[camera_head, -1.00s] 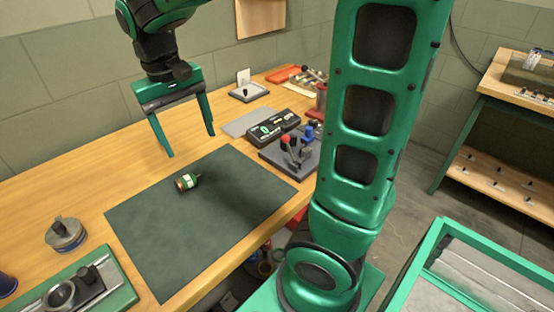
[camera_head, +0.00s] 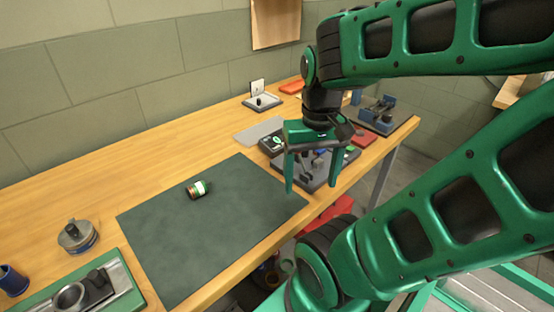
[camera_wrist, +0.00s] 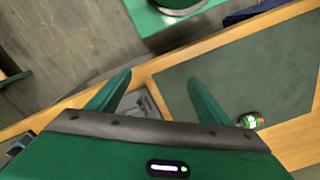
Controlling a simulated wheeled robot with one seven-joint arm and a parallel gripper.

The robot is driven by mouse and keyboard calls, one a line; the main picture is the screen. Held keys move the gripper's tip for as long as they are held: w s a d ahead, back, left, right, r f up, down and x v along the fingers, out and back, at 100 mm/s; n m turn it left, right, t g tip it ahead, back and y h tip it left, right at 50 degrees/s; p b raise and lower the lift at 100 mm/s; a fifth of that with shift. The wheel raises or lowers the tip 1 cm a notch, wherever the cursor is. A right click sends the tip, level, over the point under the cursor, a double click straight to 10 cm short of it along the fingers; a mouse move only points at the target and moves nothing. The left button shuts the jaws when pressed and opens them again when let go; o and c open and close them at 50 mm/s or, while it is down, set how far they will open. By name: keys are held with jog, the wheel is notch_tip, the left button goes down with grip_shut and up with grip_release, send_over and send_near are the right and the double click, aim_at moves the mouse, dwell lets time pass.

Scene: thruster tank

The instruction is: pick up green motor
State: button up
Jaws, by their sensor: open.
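The green motor (camera_head: 197,189) is a small cylinder with a green band, a pale band and a copper-coloured end. It lies on its side on the dark mat (camera_head: 240,235), left of the mat's middle in the head view. In the wrist view the motor (camera_wrist: 250,121) shows at the right, outside the fingers. My gripper (camera_head: 312,188) is open and empty. It is above the bench's front edge, right of the motor and well apart from it. Its fingers point down.
A dark stand with tools (camera_head: 317,172) is behind my gripper. A grey plate (camera_head: 258,129) lies beyond the mat. A round metal part (camera_head: 78,237), a blue cup (camera_head: 12,281) and a green-based fixture (camera_head: 85,290) are at the left. The mat around the motor is clear.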

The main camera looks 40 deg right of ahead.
jog(key=shift+w, duration=0.1)
jog(key=c, duration=0.5)
jog(key=shift+o, duration=0.2)
jog(key=n, duration=2.3)
send_near(196, 185)
jog(key=shift+w, duration=0.1)
jog(key=shift+f, duration=5)
